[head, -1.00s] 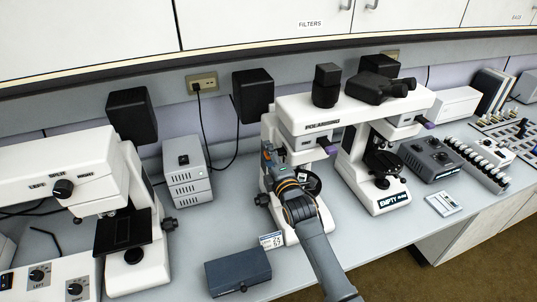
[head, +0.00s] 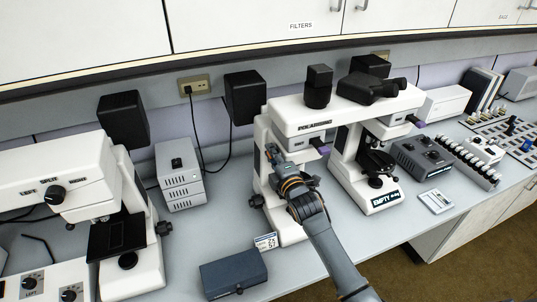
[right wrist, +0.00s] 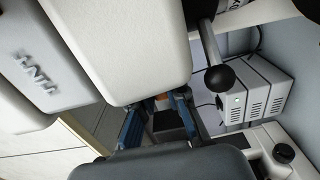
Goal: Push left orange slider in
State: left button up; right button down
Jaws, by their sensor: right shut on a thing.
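The left orange slider shows as a small orange patch (right wrist: 160,97) between my fingertips in the right wrist view, under the white microscope head. Most of it is hidden by the fingers and the head. My right gripper (head: 273,156) is at the left half of the white double microscope (head: 290,115), below its head and in front of its column. In the right wrist view its blue fingers (right wrist: 158,112) are closed in on the orange part. In the head view the gripper covers the slider. My left gripper is not in view.
A purple slider end (head: 320,150) sticks out right of my gripper. A blue-grey box (head: 234,275) and a small label card (head: 265,242) are in front. Another white microscope (head: 80,170) and a grey power unit (head: 181,178) stand left. Bare bench lies between them.

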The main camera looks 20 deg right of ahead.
jog(key=c, duration=1.5)
grip_release()
jog(key=shift+d, duration=0.15)
jog(key=shift+o, duration=0.9)
jog(key=shift+d, duration=0.15)
jog(key=shift+s, duration=0.25)
jog(key=s, duration=1.1)
jog(key=shift+s+d, duration=0.2)
jog(key=shift+s, duration=0.05)
